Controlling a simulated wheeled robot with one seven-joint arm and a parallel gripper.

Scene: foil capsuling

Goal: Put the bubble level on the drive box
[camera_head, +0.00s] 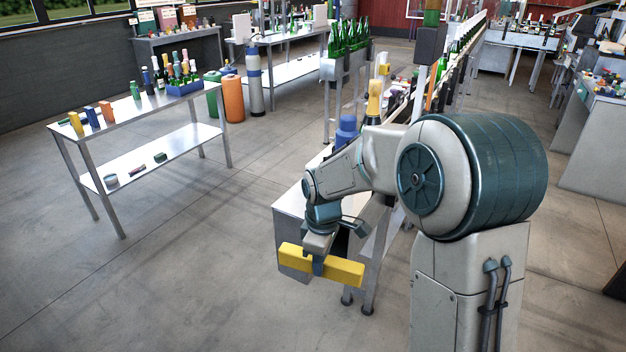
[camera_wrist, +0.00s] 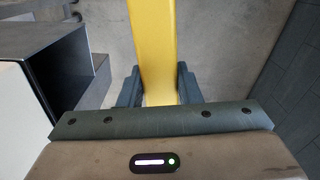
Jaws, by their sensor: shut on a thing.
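The bubble level, a long yellow bar (camera_head: 345,272), is held level in the air by my gripper (camera_head: 318,266), which is shut around its middle. In the wrist view the yellow level (camera_wrist: 157,40) runs between the two dark fingers (camera_wrist: 159,88) and up out of the picture. A grey metal box (camera_head: 289,203) at the near end of the bottling line, which looks like the drive box, is just behind my wrist and partly hidden by it. In the wrist view a dark-sided box (camera_wrist: 55,70) shows at the left, apart from the level.
A steel two-shelf table (camera_head: 130,117) stands at the left with coloured blocks and bottles. Orange (camera_head: 233,98) and grey (camera_head: 255,82) cylinders stand behind it. Green bottles (camera_head: 350,35) stand on the line. The floor at the front left is clear.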

